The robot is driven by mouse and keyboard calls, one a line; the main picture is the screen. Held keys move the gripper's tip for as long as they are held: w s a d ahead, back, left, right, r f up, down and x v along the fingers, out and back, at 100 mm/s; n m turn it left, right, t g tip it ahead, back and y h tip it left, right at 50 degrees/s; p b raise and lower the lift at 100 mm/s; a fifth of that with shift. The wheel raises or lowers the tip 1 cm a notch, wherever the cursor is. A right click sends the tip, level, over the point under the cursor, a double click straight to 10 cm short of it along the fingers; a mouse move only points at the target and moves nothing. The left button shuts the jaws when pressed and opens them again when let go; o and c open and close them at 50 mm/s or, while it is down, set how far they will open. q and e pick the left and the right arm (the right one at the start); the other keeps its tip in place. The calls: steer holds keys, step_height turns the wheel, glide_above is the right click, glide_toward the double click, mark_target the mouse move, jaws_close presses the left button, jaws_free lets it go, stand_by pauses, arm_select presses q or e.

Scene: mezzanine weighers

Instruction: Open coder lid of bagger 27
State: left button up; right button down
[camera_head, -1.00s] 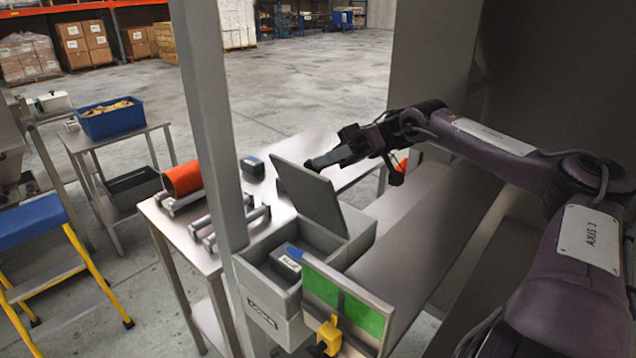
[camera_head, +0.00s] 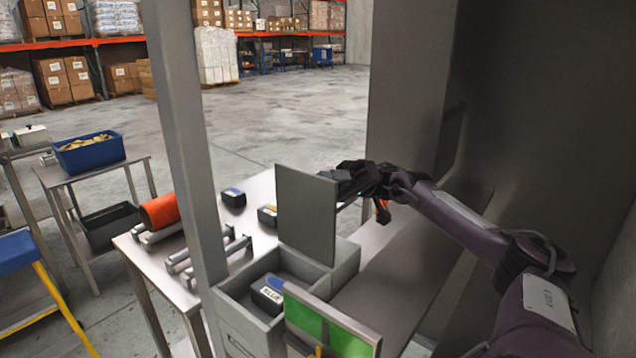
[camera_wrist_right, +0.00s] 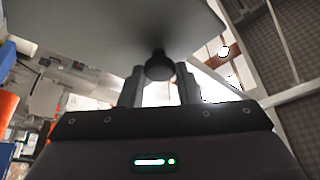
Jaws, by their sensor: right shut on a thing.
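The coder lid (camera_head: 306,215), a flat grey plate, stands about upright on the open grey coder box (camera_head: 347,262). My right gripper (camera_head: 343,180) is at the right side of the lid's upper part in the head view, with its fingertips partly hidden by the plate. In the right wrist view the lid (camera_wrist_right: 110,25) fills the top, and its black knob (camera_wrist_right: 160,66) sits between the fingers of my right gripper (camera_wrist_right: 161,88), which is shut on it. Inside the box lies a dark cartridge (camera_head: 268,293) with a blue end and white label. My left gripper is out of view.
A green two-part panel (camera_head: 325,325) stands at the box's front. A grey post (camera_head: 185,130) rises left of the box. The steel table holds an orange roll (camera_head: 158,211), metal rails and small dark blocks (camera_head: 233,197). A large grey panel (camera_head: 410,100) stands behind my right arm.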

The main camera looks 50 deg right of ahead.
steer(key=shift+d+f+m+y, duration=0.35)
steer(key=shift+d+y, duration=0.25)
steer(key=shift+d, duration=0.15)
steer(key=shift+t, duration=0.3)
steer(key=c, duration=1.1)
jaws_free()
steer(key=shift+o, duration=0.2)
steer(key=shift+d, duration=0.1)
steer(key=b+v, duration=0.3)
steer(key=v, duration=0.4)
steer(key=shift+d+b, duration=0.3)
steer(key=shift+b, duration=0.05)
steer(key=shift+f, duration=0.15)
